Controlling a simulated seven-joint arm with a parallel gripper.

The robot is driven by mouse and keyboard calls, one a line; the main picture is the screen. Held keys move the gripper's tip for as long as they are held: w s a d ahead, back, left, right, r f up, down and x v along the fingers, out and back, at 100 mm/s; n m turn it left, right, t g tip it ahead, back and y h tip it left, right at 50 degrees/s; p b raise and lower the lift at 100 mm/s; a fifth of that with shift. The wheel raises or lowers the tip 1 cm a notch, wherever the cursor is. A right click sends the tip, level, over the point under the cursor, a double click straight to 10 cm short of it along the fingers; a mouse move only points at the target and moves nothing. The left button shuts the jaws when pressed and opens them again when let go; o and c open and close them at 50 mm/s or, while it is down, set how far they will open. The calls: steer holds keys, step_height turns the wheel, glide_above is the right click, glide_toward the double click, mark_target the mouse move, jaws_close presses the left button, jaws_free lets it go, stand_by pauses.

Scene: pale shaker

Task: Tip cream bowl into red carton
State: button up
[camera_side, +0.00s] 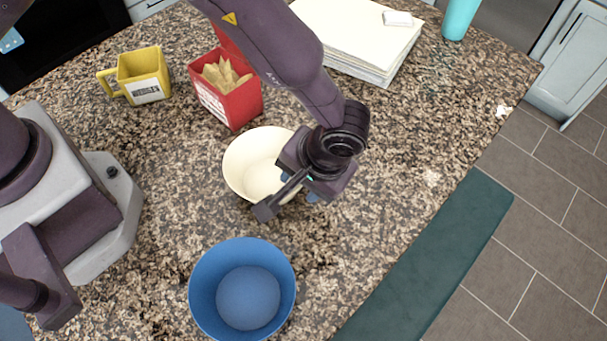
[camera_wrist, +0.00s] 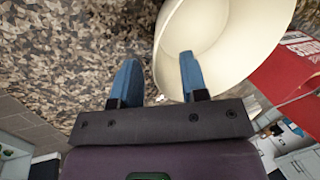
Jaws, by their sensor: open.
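The cream bowl (camera_side: 250,160) stands upright on the granite counter, and the part of its inside that shows looks bare. My gripper (camera_side: 298,188) is open over the bowl's right side and hides that side. In the wrist view, the bowl's edge (camera_wrist: 225,40) passes between my two blue fingers (camera_wrist: 162,78): one is over the bowl, the other outside it. I cannot tell how deep the fingers reach. The red carton (camera_side: 232,107), holding tan sticks, stands just behind the bowl. It also shows at the right of the wrist view (camera_wrist: 290,70).
A blue bowl (camera_side: 205,290) stands at the front. A yellow mug (camera_side: 140,70) is left of the carton. A pale stack (camera_side: 350,35) with a small white block and a teal bottle (camera_side: 460,18) are at the back. The counter right of my gripper is clear up to its edge.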

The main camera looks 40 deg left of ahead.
steer(key=o, duration=0.5)
steer(key=v, duration=0.7)
stand_by(0.6)
step_height(320, 180, up, 6)
stand_by(0.7)
